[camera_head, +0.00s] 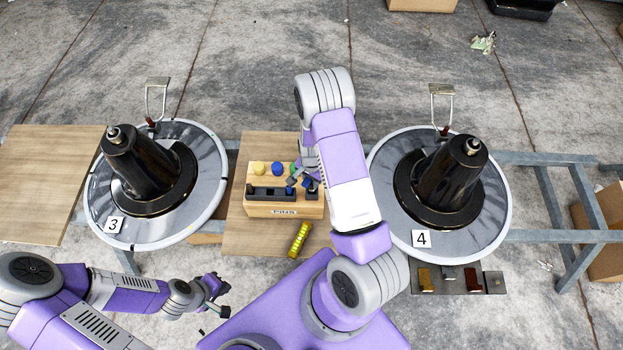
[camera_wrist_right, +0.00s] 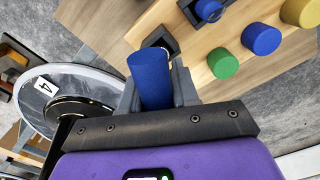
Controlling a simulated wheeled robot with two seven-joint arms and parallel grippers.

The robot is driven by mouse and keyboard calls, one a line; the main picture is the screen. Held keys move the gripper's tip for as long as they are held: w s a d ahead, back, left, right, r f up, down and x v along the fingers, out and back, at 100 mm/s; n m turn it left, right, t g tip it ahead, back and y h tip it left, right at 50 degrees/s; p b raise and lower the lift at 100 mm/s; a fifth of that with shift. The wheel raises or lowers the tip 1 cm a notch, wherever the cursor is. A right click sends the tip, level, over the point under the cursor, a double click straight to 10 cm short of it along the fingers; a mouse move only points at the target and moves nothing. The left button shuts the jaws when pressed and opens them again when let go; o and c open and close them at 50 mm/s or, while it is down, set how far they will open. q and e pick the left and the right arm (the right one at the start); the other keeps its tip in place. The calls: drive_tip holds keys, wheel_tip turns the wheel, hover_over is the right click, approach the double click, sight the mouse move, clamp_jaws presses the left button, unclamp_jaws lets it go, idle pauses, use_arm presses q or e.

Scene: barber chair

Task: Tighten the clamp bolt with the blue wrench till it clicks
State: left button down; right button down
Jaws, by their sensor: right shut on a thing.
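My right gripper (camera_head: 304,178) is over the wooden block labelled PINS (camera_head: 284,210). In the right wrist view, its jaws (camera_wrist_right: 158,88) are shut on an upright blue cylinder (camera_wrist_right: 150,72). I cannot tell if this is the blue wrench; no other wrench shows clearly. A dark socket lies just beyond it. Two black posts with silver tops stand on round bases, numbered 3 (camera_head: 140,160) and 4 (camera_head: 450,180). I cannot make out which fitting is the clamp bolt. My left gripper (camera_head: 222,297) is open and empty at the lower left, clear of the block.
Yellow (camera_head: 257,168), blue (camera_head: 277,168) and green pegs stand on the block. A yellow ribbed piece (camera_head: 299,239) lies in front on the board. A metal plate with small blocks (camera_head: 455,280) sits below base 4. A grey metal frame (camera_head: 555,237) runs right.

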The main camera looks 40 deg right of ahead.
drive_tip(key=shift+f+b, duration=0.55)
drive_tip(key=shift+f, duration=0.15)
drive_tip(key=c, duration=0.8)
unclamp_jaws()
wheel_tip(320, 180, up, 8)
drive_tip(key=shift+f+p, duration=0.2)
drive_tip(key=shift+p, duration=1.05)
drive_tip(key=s+a+f+n+y, duration=0.1)
drive_tip(key=s+a+n, duration=0.2)
drive_tip(key=a, duration=0.4)
drive_tip(key=s+a+f+n+y, duration=0.1)
drive_tip(key=s+a+f+n, duration=0.1)
drive_tip(key=s+a+n, duration=0.2)
drive_tip(key=s+a+f+n+y, duration=0.2)
drive_tip(key=s+a+n, duration=0.2)
drive_tip(key=a, duration=0.7)
drive_tip(key=shift+s+a+t, duration=0.1)
drive_tip(key=shift+s+t, duration=0.2)
drive_tip(key=shift+s, duration=0.2)
